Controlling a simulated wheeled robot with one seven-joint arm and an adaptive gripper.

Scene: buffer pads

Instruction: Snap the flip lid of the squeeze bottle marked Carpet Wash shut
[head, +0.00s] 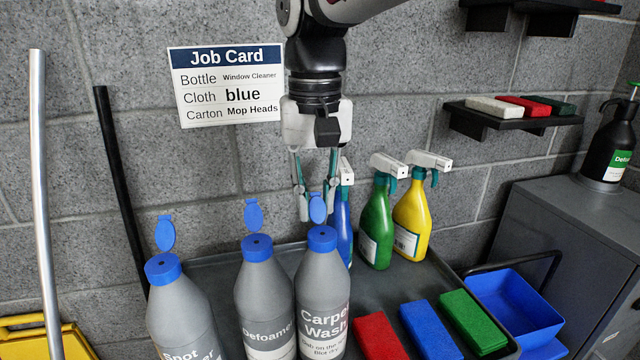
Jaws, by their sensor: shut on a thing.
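The grey squeeze bottle marked Carpet Wash (322,285) stands upright on the dark tray, with a blue cap. Its blue flip lid (318,208) stands up, open, above the cap. My gripper (317,203) points down from above, its fingertips at the raised lid, one on each side, shut on it. The contact on the far side of the lid is hidden. Two like bottles stand to the left with their lids up: one marked Defoamer (262,290) and one marked Spot (183,310), the rest of its label cut off.
Blue, green (377,225) and yellow (411,220) spray bottles stand behind and to the right. Red, blue and green pads (470,320) lie on the tray (220,270) at the right front. A blue bin (515,300) is beyond. A job card (225,87) hangs on the wall.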

